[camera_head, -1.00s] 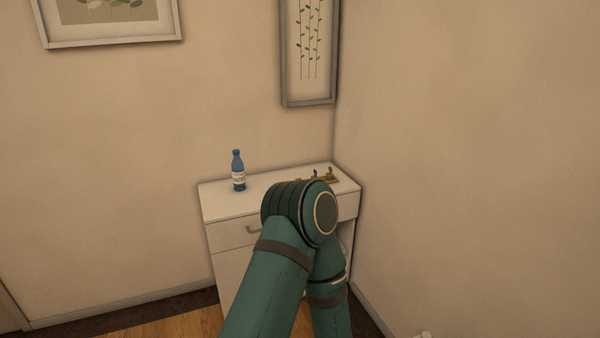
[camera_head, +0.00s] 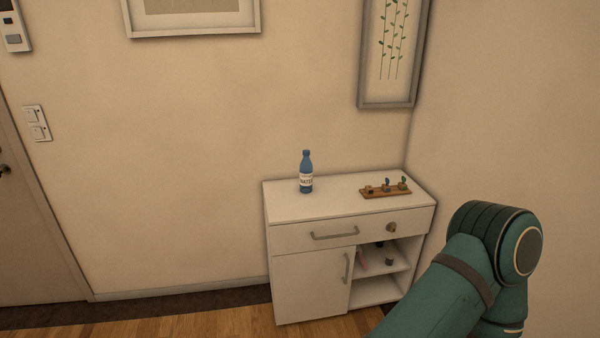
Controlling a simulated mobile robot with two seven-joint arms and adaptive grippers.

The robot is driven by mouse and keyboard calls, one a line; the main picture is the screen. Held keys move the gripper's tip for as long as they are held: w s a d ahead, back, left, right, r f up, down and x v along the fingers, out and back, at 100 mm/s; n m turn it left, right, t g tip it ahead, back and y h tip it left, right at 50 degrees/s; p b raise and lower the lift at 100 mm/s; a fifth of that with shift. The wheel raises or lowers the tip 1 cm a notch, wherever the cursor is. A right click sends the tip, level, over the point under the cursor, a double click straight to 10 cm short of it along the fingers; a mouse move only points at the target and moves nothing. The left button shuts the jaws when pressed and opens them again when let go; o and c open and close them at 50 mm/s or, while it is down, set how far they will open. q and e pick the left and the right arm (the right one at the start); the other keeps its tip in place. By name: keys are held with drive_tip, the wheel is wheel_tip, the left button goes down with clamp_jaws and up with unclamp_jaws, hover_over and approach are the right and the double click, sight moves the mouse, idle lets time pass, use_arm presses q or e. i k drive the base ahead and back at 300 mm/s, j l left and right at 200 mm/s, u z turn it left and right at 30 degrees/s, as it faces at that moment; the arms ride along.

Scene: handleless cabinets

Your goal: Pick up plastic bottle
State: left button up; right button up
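A blue plastic bottle (camera_head: 306,172) with a white label stands upright on the left half of the top of a small white cabinet (camera_head: 288,207). Nothing touches it. One of my green arms shows at the lower right, in front of and to the right of the cabinet, but its gripper is outside the view. My other arm and its gripper do not show.
A wooden tray (camera_head: 386,192) with small figures lies on the right of the cabinet top. The cabinet has a drawer (camera_head: 340,234), a door (camera_head: 310,287) and open shelves with small items. A room door (camera_head: 35,225) stands at the left. The wooden floor (camera_head: 205,325) before the cabinet is clear.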

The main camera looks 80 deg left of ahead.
sight(306, 166)
drive_tip(key=k+j, duration=0.1)
drive_tip(key=j, duration=0.4)
drive_tip(key=k+j, duration=0.1)
drive_tip(key=j, duration=0.35)
drive_tip(key=k+j, duration=0.1)
drive_tip(key=j, duration=0.4)
drive_tip(key=k+j, duration=0.1)
drive_tip(key=j, duration=0.35)
drive_tip(key=k+j, duration=0.1)
drive_tip(key=j, duration=0.4)
drive_tip(key=k+j, duration=0.1)
drive_tip(key=j, duration=0.35)
drive_tip(key=k+j, duration=0.15)
drive_tip(key=j, duration=0.35)
drive_tip(key=k+j, duration=0.1)
drive_tip(key=j, duration=0.4)
